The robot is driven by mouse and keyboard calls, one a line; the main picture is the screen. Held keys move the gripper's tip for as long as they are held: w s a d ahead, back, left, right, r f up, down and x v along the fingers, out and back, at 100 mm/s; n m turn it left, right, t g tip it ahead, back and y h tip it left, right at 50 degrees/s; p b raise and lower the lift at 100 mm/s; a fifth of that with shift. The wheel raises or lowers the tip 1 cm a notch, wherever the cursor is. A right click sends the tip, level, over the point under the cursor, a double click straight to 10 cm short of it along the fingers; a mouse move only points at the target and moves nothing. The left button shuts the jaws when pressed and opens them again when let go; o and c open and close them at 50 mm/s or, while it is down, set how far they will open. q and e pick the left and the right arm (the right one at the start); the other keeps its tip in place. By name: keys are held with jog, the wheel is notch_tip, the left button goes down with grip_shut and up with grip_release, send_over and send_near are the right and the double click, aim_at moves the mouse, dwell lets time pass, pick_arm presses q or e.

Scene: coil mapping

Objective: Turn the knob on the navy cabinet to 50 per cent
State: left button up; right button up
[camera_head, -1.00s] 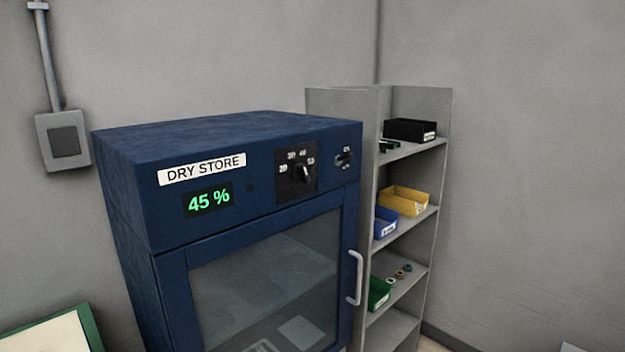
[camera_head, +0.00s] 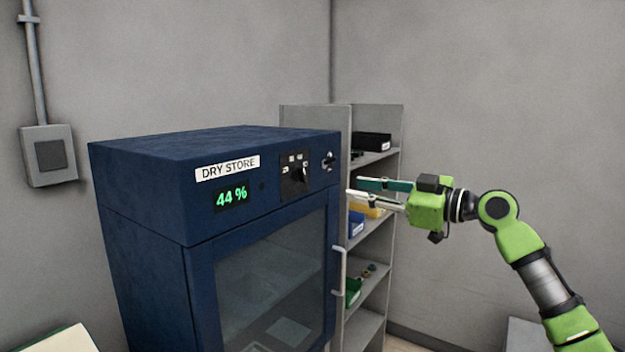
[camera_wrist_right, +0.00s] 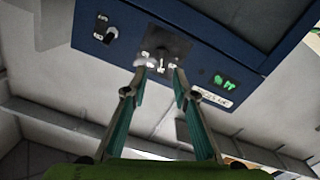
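The navy cabinet (camera_head: 140,230) carries a "DRY STORE" label and a green display (camera_head: 232,196) reading 44 %. Its black knob (camera_head: 299,177) sits on a dark dial plate with small white numbers, on the upper front right of the display. The knob's exact pointing is too small to tell. My right gripper (camera_head: 354,188) is open and empty, to the right of the knob and apart from it, fingers toward the cabinet. In the right wrist view, the dial plate (camera_wrist_right: 168,42) shows beyond the two spread fingertips (camera_wrist_right: 160,70). My left gripper is out of view.
A small rotary switch (camera_head: 328,160) sits right of the dial. The glass door has a vertical handle (camera_head: 339,283). A grey shelf unit (camera_head: 375,324) with bins stands right of the cabinet, partly behind my gripper. A wall box (camera_head: 49,155) is at left.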

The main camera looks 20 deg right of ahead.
jog(key=s+r, duration=0.1)
jog(key=r, duration=0.1)
jog(key=p, duration=0.6)
send_near(305, 173)
jog(key=shift+n+y, duration=0.3)
jog(key=x, duration=0.7)
jog(key=shift+d, duration=0.1)
jog(key=shift+w+a+f, duration=0.1)
jog(key=shift+w+a, duration=0.3)
jog(key=shift+w, duration=0.2)
grip_shut()
